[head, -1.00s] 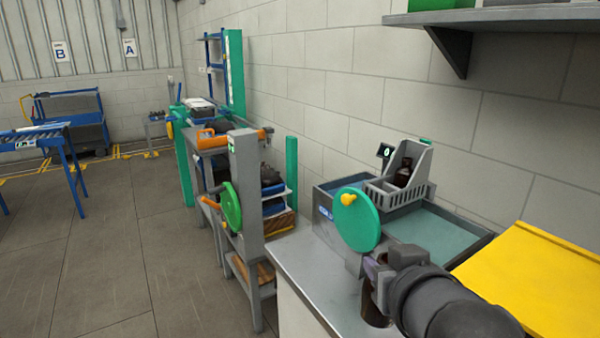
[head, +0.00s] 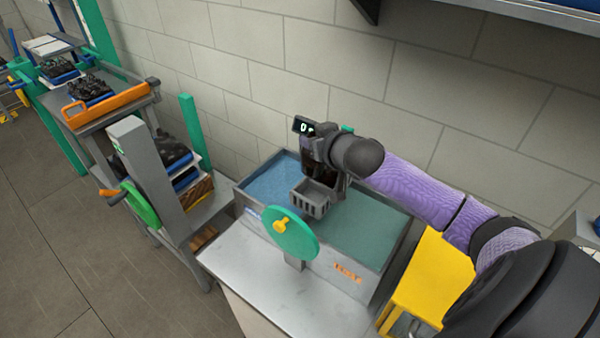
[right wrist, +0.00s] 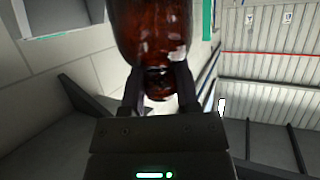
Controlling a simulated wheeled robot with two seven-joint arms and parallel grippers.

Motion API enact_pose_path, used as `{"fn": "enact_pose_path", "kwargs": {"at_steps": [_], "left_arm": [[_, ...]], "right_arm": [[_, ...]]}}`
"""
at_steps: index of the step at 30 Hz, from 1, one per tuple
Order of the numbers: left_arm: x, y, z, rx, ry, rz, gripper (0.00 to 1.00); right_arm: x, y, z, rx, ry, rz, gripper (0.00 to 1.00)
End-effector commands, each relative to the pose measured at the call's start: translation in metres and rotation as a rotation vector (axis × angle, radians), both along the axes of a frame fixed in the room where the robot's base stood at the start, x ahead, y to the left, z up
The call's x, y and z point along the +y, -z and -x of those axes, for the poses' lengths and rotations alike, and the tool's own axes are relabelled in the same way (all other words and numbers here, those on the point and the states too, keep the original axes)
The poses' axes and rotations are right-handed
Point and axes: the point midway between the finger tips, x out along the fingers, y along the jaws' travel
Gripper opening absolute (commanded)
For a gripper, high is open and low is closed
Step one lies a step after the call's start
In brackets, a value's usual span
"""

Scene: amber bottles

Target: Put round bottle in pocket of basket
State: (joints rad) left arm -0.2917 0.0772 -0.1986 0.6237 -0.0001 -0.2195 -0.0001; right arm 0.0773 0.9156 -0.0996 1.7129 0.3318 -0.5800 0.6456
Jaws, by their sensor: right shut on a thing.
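An amber bottle (right wrist: 155,35) fills the top of the right wrist view, its narrower end between the two fingers of my right gripper (right wrist: 160,80). In the head view my right gripper (head: 318,148) is at the back of the grey basket (head: 312,200), by its tall rear part. A dark brown shape shows just below the gripper; I cannot tell how deep the held bottle sits there or which pocket it is over. The basket's slotted front pocket faces me. My left gripper is out of view.
The basket stands in a grey tray (head: 345,272) with blue and teal floor areas. A green disc with a yellow knob (head: 290,232) stands at its front. A yellow panel (head: 435,275) is at the right. Bare metal worktop (head: 250,275) lies in front.

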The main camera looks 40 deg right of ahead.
Motion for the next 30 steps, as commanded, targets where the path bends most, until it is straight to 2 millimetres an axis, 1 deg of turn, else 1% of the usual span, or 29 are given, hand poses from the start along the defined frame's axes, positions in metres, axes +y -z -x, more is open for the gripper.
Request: {"fn": "enact_pose_path", "kwargs": {"at_steps": [2,3,6,8,12,13,16,22,25,26,27,29,30], "left_arm": [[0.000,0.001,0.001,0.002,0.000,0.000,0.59],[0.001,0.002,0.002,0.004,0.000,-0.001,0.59],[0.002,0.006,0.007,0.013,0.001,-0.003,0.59],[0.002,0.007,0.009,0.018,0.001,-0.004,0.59],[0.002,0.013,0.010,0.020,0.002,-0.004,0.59],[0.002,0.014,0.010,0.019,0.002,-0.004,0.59],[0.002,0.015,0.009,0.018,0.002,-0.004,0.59],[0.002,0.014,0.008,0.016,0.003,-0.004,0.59],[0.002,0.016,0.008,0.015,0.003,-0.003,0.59],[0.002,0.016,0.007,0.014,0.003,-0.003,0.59],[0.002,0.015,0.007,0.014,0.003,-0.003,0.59],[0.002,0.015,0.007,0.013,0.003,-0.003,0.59],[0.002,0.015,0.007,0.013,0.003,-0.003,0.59]], "right_arm": [[-0.004,0.011,0.001,0.000,0.005,-0.001,0.00],[-0.004,0.022,0.001,0.000,0.005,-0.004,0.00],[-0.004,0.046,0.001,-0.001,0.006,-0.003,0.00],[-0.003,0.056,0.001,-0.001,0.003,-0.003,0.00],[-0.003,0.088,0.001,0.000,0.004,-0.002,0.00],[-0.003,0.093,0.001,0.000,0.004,-0.002,0.00],[-0.003,0.101,0.001,-0.002,0.003,-0.001,0.00],[-0.003,0.100,0.001,-0.003,0.002,0.000,0.00],[-0.003,0.104,0.001,-0.002,0.002,0.000,0.00],[-0.003,0.103,0.001,-0.002,0.002,0.000,0.44],[-0.003,0.103,0.001,-0.002,0.002,0.000,0.52],[-0.003,0.103,0.001,-0.002,0.002,0.000,0.65],[-0.003,0.103,0.001,-0.002,0.002,0.000,0.73]]}}
